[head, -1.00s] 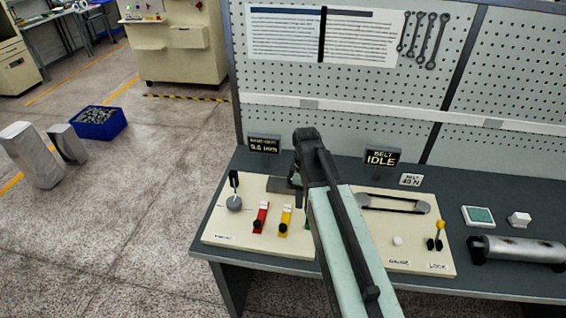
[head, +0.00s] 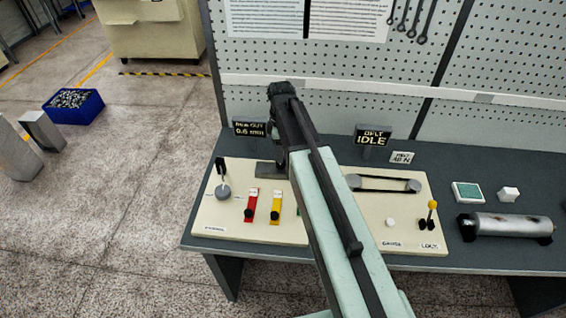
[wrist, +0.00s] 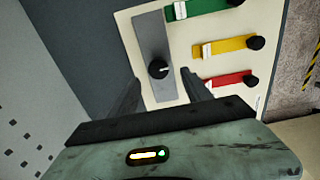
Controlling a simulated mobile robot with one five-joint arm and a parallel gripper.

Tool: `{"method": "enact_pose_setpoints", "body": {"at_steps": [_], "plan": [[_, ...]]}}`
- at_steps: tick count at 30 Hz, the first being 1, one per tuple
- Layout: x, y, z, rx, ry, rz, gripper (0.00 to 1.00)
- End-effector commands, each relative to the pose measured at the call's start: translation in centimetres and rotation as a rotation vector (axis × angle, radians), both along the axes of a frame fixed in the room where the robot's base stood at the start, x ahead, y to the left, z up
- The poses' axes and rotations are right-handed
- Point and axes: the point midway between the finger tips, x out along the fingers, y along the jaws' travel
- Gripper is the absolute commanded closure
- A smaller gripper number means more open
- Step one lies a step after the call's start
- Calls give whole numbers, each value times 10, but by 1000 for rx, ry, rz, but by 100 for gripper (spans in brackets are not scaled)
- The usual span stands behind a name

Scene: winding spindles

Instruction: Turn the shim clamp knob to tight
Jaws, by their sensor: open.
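A round black knob (wrist: 159,68) with a white pointer mark sits on a grey plate (wrist: 152,30) in the wrist view. I take it for the shim clamp knob; no label on it is readable. My gripper (wrist: 162,88) is open, its two dark fingers apart on either side of the knob's lower end in the picture. The fingers look short of the knob, and I see no contact. In the head view the grey plate (head: 268,168) shows partly behind my arm, and the knob is hidden there.
Red (head: 251,205), yellow (head: 275,207) and green (wrist: 197,8) levers with black knobs stand beside the plate on the cream panel (head: 225,222). A grey dial (head: 223,193) is at its left. Signs read run-out 0.6 mm (head: 250,129) and belt idle (head: 373,136). A metal cylinder (head: 506,225) lies at right.

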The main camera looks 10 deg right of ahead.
Motion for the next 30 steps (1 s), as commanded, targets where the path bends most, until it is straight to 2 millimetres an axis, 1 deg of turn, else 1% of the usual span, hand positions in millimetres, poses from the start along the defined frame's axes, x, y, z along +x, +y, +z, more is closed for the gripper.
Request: {"method": "enact_pose_setpoints", "body": {"at_steps": [1, 3, 7, 10, 17, 18, 20, 21, 23, 24, 26, 27, 30], "plan": [[0, 0, -18, 0, 0, 0, 43], [0, 0, -31, 0, 0, 0, 43], [0, 1, -52, 0, 0, 1, 43], [0, 1, -58, 0, 0, 1, 43], [0, 1, -56, 0, 0, 1, 43], [0, 1, -56, 0, 0, 1, 45], [0, 1, -56, 0, 0, 1, 62], [0, 1, -56, 0, 0, 1, 73], [0, 1, -56, 0, 0, 1, 90], [0, 2, -56, 0, 1, 2, 100], [-1, 2, -56, 1, 2, 2, 100], [-1, -9, -56, 1, 3, 1, 100], [-1, -1, -56, -1, 3, 0, 100]]}}
